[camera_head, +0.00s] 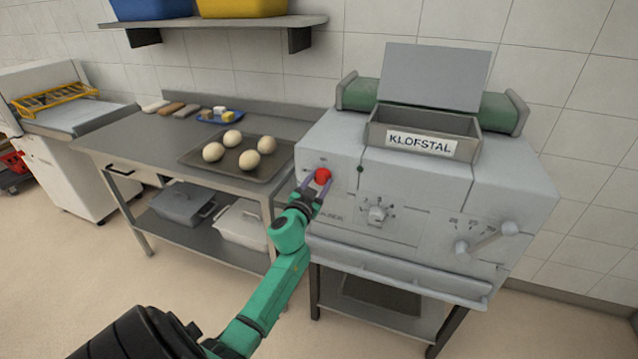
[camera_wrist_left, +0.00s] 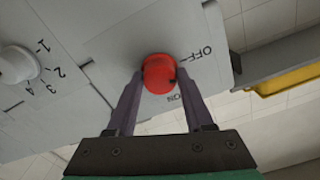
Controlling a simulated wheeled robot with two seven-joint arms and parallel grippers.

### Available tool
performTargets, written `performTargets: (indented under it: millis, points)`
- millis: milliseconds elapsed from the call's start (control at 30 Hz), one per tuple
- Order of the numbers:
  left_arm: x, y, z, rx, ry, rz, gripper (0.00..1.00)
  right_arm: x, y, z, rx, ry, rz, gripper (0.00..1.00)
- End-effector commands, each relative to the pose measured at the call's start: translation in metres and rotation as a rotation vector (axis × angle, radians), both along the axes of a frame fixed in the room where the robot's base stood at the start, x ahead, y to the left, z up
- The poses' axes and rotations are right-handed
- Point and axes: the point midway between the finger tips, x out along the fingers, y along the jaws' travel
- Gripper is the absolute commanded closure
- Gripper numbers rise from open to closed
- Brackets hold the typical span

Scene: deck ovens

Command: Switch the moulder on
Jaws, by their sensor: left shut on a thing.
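The moulder (camera_head: 430,190) is a grey machine with a hopper labelled KLOFSTAL, on a stand at the right in the head view. A red knob (camera_head: 323,175) sits at the upper left of its front. It also shows in the left wrist view (camera_wrist_left: 158,73), with OFF and ON printed beside it. My left gripper (camera_head: 317,182) is shut on the red knob, one finger on each side in the wrist view (camera_wrist_left: 159,85). I cannot tell which mark the knob points to. My right gripper is in neither view.
A white dial (camera_head: 377,214) and a lever (camera_head: 487,238) are on the moulder's front. A steel table (camera_head: 140,150) at its left holds a tray (camera_head: 262,176) with several dough balls. A shelf (camera_head: 225,22) with blue and yellow bins hangs above.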

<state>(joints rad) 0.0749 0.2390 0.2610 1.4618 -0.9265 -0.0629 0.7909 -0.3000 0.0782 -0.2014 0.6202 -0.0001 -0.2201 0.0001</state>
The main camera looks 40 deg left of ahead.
Motion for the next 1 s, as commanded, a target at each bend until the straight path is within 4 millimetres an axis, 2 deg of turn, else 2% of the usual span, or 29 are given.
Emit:
performTargets:
  millis: [1000]
  points:
    - [0.000, 0.000, -0.002, 0.900, 0.317, 0.000, 1.00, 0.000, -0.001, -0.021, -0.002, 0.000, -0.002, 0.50]
